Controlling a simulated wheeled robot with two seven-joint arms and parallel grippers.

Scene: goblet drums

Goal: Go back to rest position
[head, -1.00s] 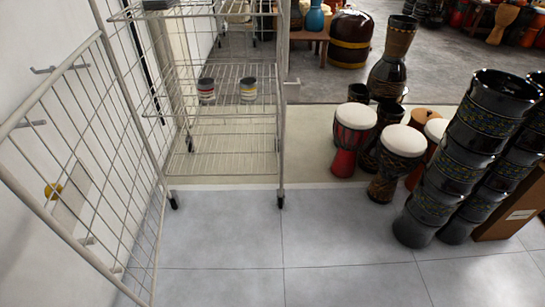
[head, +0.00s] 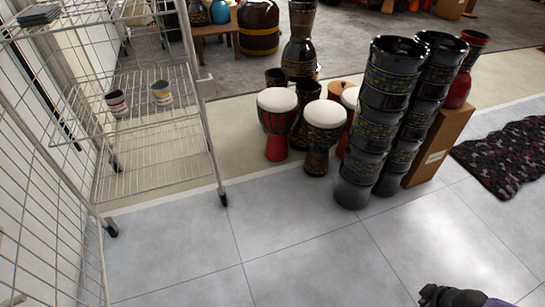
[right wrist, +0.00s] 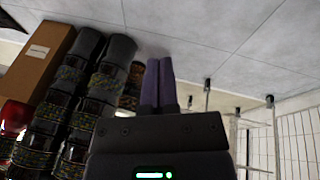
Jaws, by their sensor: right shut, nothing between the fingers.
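Part of my right arm and gripper (head: 455,297), dark with a purple end, shows at the bottom right edge of the head view, over bare floor. In the right wrist view its two purple fingers (right wrist: 157,82) lie side by side, closed, with nothing between them. My left gripper is out of view.
A wire rack (head: 150,130) with two small cups (head: 161,93) stands at left. Goblet drums (head: 325,113) and tall stacks of black drums (head: 388,75) stand mid-right, beside a cardboard box (head: 437,146) and a dark rug (head: 510,157). The front tiles are clear.

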